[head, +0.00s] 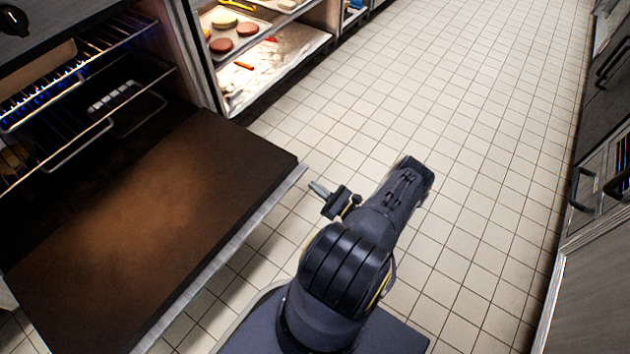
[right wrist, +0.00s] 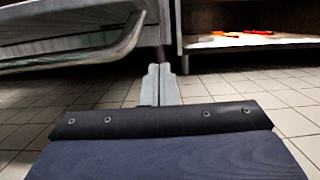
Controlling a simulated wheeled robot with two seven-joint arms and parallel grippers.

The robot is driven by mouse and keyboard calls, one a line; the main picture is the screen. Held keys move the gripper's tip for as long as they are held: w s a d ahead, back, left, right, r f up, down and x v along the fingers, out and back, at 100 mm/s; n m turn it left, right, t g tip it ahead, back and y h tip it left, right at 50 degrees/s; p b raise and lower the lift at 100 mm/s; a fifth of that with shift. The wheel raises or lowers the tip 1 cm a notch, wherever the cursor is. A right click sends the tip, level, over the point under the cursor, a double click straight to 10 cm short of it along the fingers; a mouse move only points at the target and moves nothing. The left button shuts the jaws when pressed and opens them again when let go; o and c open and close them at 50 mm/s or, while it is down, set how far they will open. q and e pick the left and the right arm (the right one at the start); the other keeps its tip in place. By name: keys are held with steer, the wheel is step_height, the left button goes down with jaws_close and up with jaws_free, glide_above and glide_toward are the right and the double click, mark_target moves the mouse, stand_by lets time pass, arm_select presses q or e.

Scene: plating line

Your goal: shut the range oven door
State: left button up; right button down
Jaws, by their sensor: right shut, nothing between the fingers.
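The oven door (head: 170,210) of the range hangs open, folded down, in the left half of the head view, with its brown inner face up. The oven cavity behind it shows wire racks (head: 80,70). My right gripper (head: 316,187) is shut and empty, just to the right of the door's outer right corner, with a small gap in the head view. In the right wrist view its two fingers (right wrist: 160,84) are together. The door's edge and a curved handle bar (right wrist: 110,55) show at the upper left there. My left gripper is not in view.
A lit open cabinet (head: 270,60) with trays of food stands beyond the oven. Its lower shelf also shows in the right wrist view (right wrist: 285,40). Tiled floor (head: 440,100) is clear in the middle. More cabinets with handles (head: 600,180) line the right side.

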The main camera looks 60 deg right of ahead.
steer(key=w+r+b, duration=0.2)
steer(key=w+r, duration=0.3)
steer(key=w, duration=0.2)
steer(key=shift+w+r, duration=0.35)
